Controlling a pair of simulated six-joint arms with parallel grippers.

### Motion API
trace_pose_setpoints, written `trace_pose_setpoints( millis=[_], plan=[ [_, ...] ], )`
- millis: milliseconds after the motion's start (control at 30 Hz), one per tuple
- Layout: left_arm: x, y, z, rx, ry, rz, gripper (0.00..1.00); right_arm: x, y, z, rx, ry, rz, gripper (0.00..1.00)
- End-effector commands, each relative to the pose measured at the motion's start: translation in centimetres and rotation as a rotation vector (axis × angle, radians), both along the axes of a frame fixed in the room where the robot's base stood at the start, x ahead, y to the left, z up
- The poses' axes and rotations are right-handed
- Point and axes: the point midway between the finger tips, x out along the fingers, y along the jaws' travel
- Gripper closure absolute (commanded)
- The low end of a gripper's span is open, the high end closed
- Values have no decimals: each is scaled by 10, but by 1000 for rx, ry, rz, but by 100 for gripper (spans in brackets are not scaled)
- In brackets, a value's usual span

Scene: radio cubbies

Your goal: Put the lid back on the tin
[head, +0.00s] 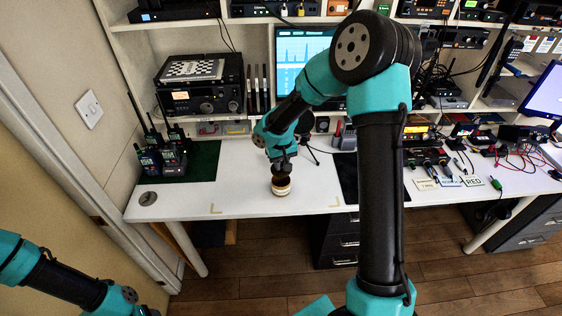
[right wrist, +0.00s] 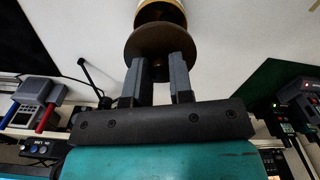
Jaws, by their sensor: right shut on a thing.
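The tin (head: 281,190) is a small round container with a cream band, standing on the white desk near its front edge. In the right wrist view the tin (right wrist: 176,8) shows at the top, partly cut off, with a dark inside. My right gripper (head: 282,168) is over the tin, pointing down. Its fingers (right wrist: 160,68) are shut on the brown round lid (right wrist: 150,42). In the head view the dark lid (head: 281,180) is just above the tin; I cannot tell whether they touch.
A grey round disc (head: 148,198) lies at the desk's left front. Handheld radios (head: 165,158) stand on a green mat (head: 203,165) at the left. A black mat (head: 352,180) lies right of the tin. White desk around the tin is clear.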

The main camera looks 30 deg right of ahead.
Motion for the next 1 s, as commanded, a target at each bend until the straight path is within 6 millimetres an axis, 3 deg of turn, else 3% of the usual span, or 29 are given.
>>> trace_pose_setpoints(
  millis=[600, 1000],
  plan=[
    [0, 0, 0, 0, 0, 0, 45, 0, 0, -47, 0, 1, 1, 100],
    [0, 0, 0, 0, 0, 0, 45, 0, 0, -54, 1, 0, 1, 100]
  ],
)
